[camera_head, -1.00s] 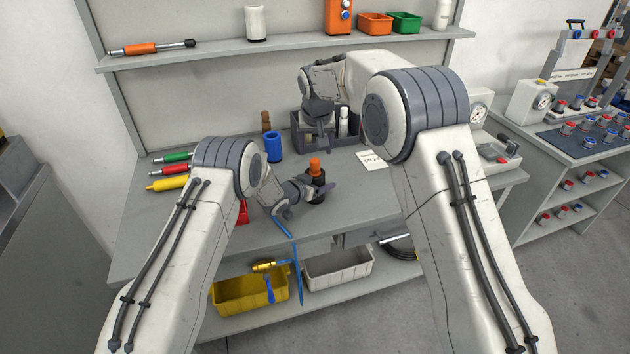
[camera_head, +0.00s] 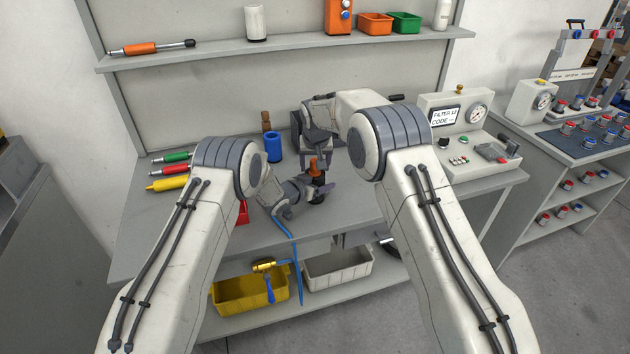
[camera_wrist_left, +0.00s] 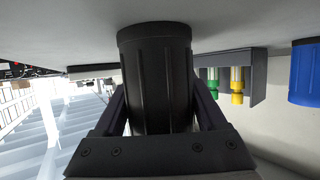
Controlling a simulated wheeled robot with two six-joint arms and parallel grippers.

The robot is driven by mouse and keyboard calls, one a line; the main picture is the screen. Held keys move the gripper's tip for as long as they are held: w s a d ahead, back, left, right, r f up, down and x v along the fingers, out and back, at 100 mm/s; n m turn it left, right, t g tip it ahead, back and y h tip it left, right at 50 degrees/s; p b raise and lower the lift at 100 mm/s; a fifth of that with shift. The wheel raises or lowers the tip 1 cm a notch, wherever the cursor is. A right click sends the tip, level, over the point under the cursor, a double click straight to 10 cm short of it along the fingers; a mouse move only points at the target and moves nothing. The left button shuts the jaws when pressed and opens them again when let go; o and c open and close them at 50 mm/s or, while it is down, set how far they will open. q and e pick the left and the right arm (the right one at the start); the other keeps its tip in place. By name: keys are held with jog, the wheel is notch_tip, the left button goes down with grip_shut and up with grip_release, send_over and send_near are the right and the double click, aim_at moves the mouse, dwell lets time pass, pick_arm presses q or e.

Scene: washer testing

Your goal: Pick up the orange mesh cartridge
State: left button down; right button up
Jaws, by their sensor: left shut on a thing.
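The orange cartridge (camera_head: 313,167) stands up out of a dark cylindrical housing (camera_head: 318,181) on the workbench; its mesh is too small to make out. My left gripper (camera_head: 317,190) is shut on the housing. In the left wrist view the black ribbed housing (camera_wrist_left: 158,80) sits between the left fingers, and the cartridge is out of sight. My right gripper (camera_head: 315,157) is directly over the cartridge, its fingers apart and reaching down on either side of the orange top. Contact with the cartridge cannot be made out.
A blue cylinder (camera_head: 273,147) and a brown bottle (camera_head: 266,121) stand behind my left gripper. A dark rack (camera_head: 296,128) is behind my right gripper. A tester with a display (camera_head: 444,117) stands on the right. Green, red and yellow tools (camera_head: 167,184) lie at the left.

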grip_shut()
dwell(1.3)
